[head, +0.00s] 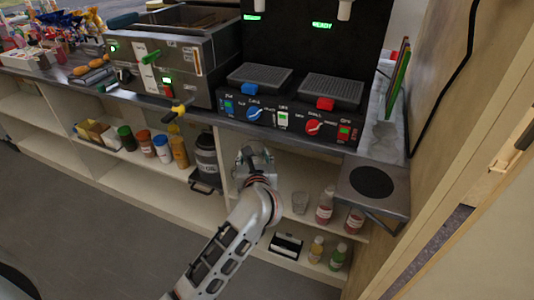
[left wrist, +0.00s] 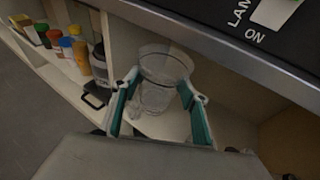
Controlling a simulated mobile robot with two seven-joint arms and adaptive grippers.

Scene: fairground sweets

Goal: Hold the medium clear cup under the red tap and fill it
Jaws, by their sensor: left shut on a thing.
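My left gripper (head: 254,158) is in front of the open shelf, below the front edge of the black machine. In the left wrist view its green-padded fingers (left wrist: 160,88) are shut on a clear cup (left wrist: 162,65), one on each side. The cup looks empty, and its size is hard to judge. In the head view my gripper hides most of it. The black machine has a blue-marked left tray (head: 259,77) and a red-marked right tray (head: 332,90). A pale nozzle (head: 345,9) hangs above the right tray; its upper part is cut off.
Another clear cup (head: 300,201) stands on the shelf, near red-filled bottles (head: 324,208). The counter edge (head: 290,139) overhangs the shelf above my gripper. A side stand with a dark round plate (head: 371,182) juts out at right. A steel machine (head: 165,70) stands at left.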

